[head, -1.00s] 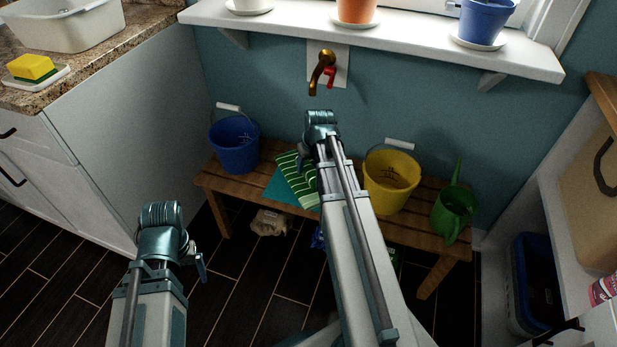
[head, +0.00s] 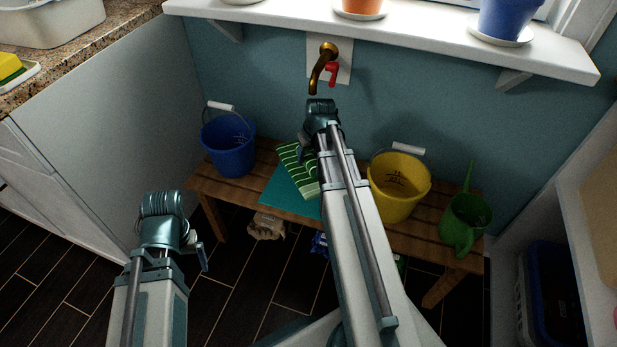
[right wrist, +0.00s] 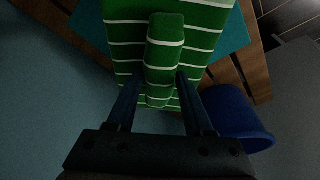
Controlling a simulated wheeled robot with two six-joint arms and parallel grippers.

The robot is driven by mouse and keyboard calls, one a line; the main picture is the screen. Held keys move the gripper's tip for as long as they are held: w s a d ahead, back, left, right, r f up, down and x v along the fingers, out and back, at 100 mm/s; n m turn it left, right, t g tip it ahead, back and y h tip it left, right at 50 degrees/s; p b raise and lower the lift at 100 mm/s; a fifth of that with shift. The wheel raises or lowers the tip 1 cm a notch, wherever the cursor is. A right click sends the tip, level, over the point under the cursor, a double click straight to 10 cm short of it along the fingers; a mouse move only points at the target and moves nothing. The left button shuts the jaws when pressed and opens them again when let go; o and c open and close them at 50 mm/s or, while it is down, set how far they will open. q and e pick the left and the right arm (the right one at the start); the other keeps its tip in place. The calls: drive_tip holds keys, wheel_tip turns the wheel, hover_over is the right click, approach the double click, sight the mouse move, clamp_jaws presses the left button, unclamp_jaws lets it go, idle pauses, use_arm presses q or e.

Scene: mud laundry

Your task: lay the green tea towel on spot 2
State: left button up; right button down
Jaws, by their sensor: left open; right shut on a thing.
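The green tea towel (head: 296,163) has white stripes. In the head view it is over the teal mat (head: 288,196) on the wooden bench, partly hidden by my right arm. My right gripper (head: 308,137) is shut on a raised fold of it; the right wrist view shows this fold of towel (right wrist: 165,45) between the two fingers (right wrist: 157,88). I cannot tell whether the towel's lower part touches the mat. My left gripper (head: 198,250) is open and empty, low at the left, away from the bench. No label marks spot 2 in view.
A blue bucket (head: 229,147) stands left of the towel on the bench (head: 215,186). A yellow bucket (head: 398,188) and a green watering can (head: 466,222) stand to the right. A brass tap (head: 320,68) and a white shelf (head: 400,32) are above. Items lie under the bench.

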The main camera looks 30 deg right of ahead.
sight(312, 160)
drive_tip(key=shift+f+b, duration=3.35)
drive_tip(key=shift+f, duration=0.6)
drive_tip(key=shift+f, duration=0.2)
drive_tip(key=shift+c, duration=1.4)
unclamp_jaws()
drive_tip(key=shift+r, duration=0.2)
drive_tip(key=p+v, duration=1.1)
drive_tip(key=v, duration=0.1)
drive_tip(key=shift+p, duration=0.3)
